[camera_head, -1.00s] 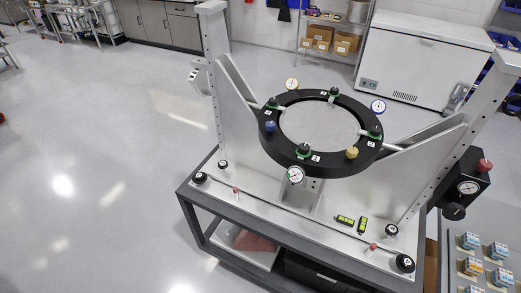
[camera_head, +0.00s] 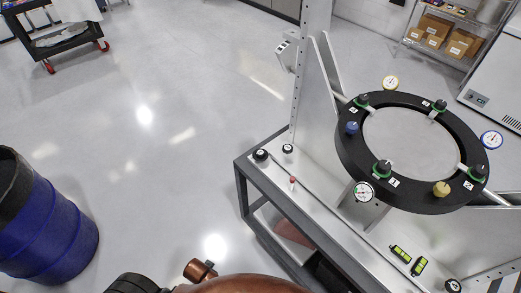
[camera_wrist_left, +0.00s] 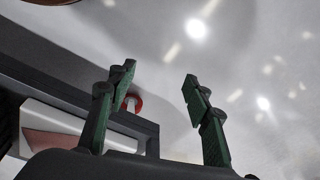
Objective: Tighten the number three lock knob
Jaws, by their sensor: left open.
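A black ring (camera_head: 345,160) sits on the mirror fixture at the right of the head view. Black knobs on green bases stand around it: one at the front left (camera_head: 382,168) beside a tag that looks like 1, one at the right (camera_head: 478,171), one at the back right (camera_head: 439,105) and one at the back left (camera_head: 362,100). The other tags are too small to read surely, so I cannot tell which knob is number three. My left gripper (camera_wrist_left: 160,82) is open and empty in the left wrist view, away from the knobs. My right gripper is not in view.
The fixture's frame (camera_head: 242,170) has knobs and a red-topped pin along its left edge. Dial gauges (camera_head: 364,191) surround the ring. A blue barrel (camera_head: 50,235) stands at lower left, a dark cart (camera_head: 60,40) at upper left. The floor between is clear.

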